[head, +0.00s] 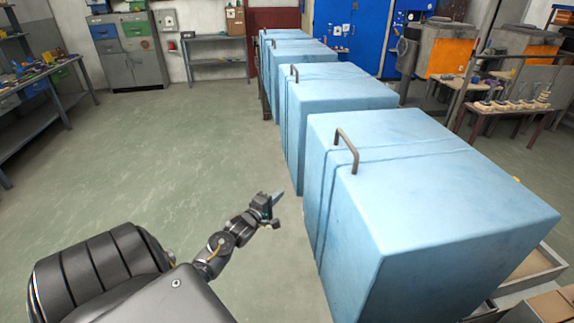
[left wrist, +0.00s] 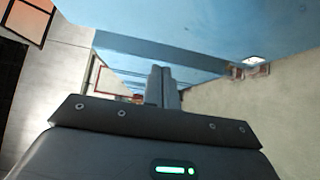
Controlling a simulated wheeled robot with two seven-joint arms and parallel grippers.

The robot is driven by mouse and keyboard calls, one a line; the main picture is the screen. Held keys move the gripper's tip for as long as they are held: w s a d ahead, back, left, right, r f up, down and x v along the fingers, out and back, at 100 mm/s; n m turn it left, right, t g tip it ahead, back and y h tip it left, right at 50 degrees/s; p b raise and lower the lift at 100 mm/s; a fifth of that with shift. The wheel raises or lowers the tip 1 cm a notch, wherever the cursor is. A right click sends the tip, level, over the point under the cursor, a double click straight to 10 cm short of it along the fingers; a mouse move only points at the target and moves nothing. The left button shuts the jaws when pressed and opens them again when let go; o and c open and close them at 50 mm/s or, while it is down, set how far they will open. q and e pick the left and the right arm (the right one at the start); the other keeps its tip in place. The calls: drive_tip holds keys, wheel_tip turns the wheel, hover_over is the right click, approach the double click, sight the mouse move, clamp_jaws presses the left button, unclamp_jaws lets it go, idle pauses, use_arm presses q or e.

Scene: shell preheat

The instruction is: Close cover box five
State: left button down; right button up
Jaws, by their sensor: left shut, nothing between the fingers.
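Several light-blue box covers stand in a row in the head view. The nearest cover (head: 430,190) is the largest in view, with a dark bar handle (head: 346,150) on its top near the left edge. All the covers look lowered; I cannot tell which is number five. My left gripper (head: 278,203) is shut and empty, left of the nearest cover's side and apart from it. In the left wrist view the shut fingers (left wrist: 163,85) point along a blue surface (left wrist: 190,30). My right gripper is out of view.
A second cover (head: 345,92) stands behind the nearest one. Open floor (head: 170,150) lies to the left. A workbench (head: 40,110) stands at the far left, and a low tray (head: 530,275) lies at the lower right. A rail and table (head: 505,105) stand at right.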

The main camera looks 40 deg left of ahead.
use_arm(q)
drive_tip(key=b, duration=0.7)
approach(308, 176)
drive_tip(key=w+a, duration=0.2)
drive_tip(key=a, duration=0.1)
drive_tip(key=w+d, duration=0.1)
drive_tip(key=w+b, duration=0.1)
drive_tip(key=shift+w+d+r, duration=0.15)
drive_tip(key=shift+w+d, duration=0.1)
drive_tip(key=shift+d, duration=0.1)
drive_tip(key=shift+w+d+r+b, duration=0.1)
drive_tip(key=shift+w+d+b, duration=0.2)
drive_tip(key=shift+w+b, duration=0.1)
